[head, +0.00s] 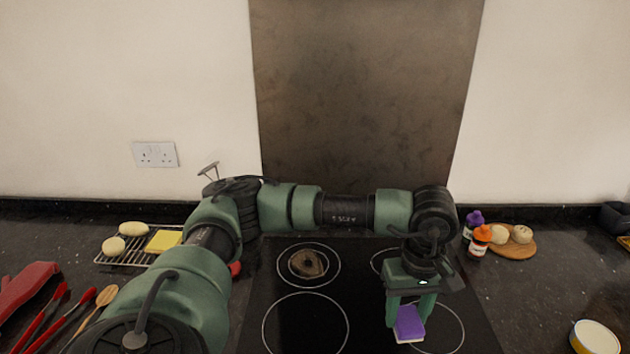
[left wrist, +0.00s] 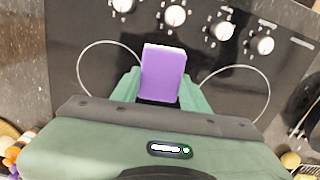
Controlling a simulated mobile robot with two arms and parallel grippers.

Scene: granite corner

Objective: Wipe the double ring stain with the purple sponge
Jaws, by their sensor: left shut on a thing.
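The purple sponge (head: 409,322), with a pale layer along one edge, is held between the fingers of my left gripper (head: 408,308). The gripper points down over the front right part of the black hob (head: 375,335). In the left wrist view the sponge (left wrist: 163,73) sits between the green fingers of the left gripper (left wrist: 160,95). A brown ring-like stain (head: 307,263) lies inside the back left burner circle, apart from the sponge and to its left. I cannot tell whether the sponge touches the hob. My right gripper is not in view.
Several knobs (left wrist: 175,15) line the hob's front edge. Right of the hob stand purple-capped and orange-capped bottles (head: 480,242) and a round wooden board (head: 518,248).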

